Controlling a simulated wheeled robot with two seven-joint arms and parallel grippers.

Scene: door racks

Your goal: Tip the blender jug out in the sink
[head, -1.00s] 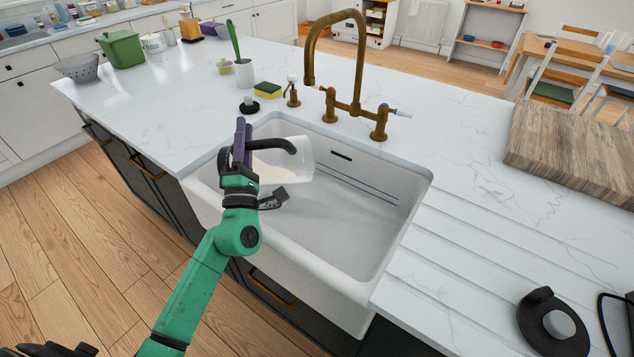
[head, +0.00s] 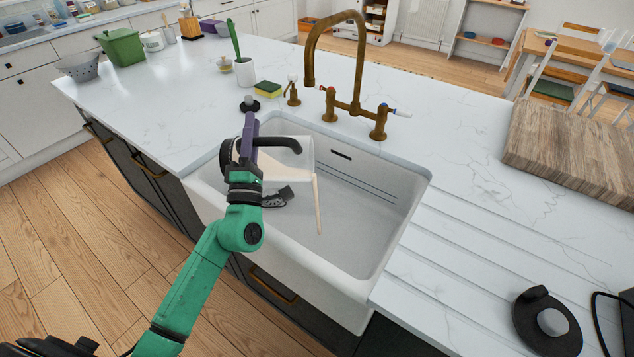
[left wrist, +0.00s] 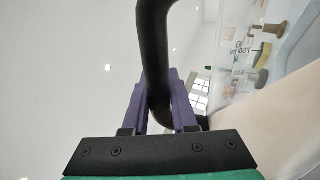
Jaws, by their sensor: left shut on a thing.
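The clear blender jug (head: 290,158) is tilted on its side over the white sink (head: 380,215), its mouth toward the right. A pale beige liquid (head: 317,205) runs from its rim down into the sink. My left gripper (head: 250,150) is shut on the jug's black handle (head: 280,142). In the left wrist view the purple fingers (left wrist: 160,103) close around the dark handle (left wrist: 152,50), with the clear jug wall (left wrist: 240,50) and beige contents (left wrist: 275,130) at the right. My right gripper is not in view.
A brass tap (head: 355,75) arches over the back of the sink. A soap dispenser (head: 292,90), sponge (head: 267,89) and white pot (head: 244,72) stand behind it. A black blender base (head: 548,322) and wooden board (head: 572,150) are at the right. The counter left of the sink is mostly clear.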

